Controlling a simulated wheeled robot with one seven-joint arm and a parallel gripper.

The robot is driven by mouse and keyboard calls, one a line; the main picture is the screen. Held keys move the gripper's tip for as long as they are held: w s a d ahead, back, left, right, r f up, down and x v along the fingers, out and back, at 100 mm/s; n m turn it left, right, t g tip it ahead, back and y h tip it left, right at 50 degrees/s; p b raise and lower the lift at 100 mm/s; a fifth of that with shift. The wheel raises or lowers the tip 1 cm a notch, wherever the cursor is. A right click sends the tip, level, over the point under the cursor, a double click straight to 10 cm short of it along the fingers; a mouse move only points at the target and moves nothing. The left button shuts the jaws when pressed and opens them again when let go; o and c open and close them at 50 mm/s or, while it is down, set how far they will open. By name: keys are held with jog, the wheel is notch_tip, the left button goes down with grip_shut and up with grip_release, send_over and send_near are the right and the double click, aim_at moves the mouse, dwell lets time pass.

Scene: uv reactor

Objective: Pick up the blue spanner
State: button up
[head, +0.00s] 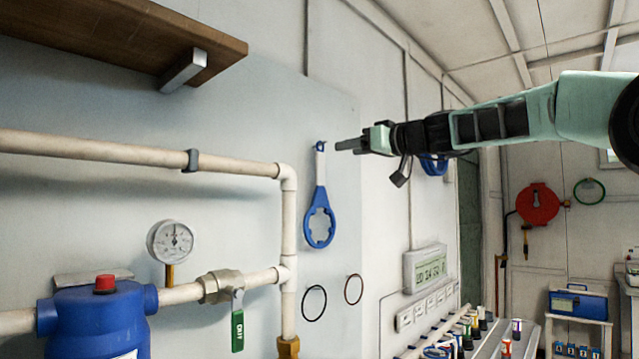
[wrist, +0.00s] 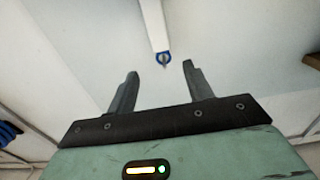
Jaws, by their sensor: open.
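The blue spanner (head: 319,217) hangs upright on the pale wall panel, with a wide blue ring at the bottom and a narrow handle that looks white near the top. Its small blue top end is by a hook. My gripper (head: 347,144) is close to this top end, just to its right in the head view. Nothing is between the fingers. The spanner's wide ring is out of the wrist view.
White pipes (head: 130,150) with a gauge (head: 170,241) and a green-handled valve (head: 237,318) run left of the spanner. A wooden shelf (head: 110,35) juts out at upper left. Two thin rings (head: 314,302) hang below. A display box (head: 425,268) is at lower right.

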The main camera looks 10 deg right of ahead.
aim_at(321, 153)
jog(key=p+x, duration=0.6)
jog(key=x, duration=0.3)
jog(key=shift+s+a, duration=0.1)
jog(key=shift+c, duration=0.2)
grip_shut()
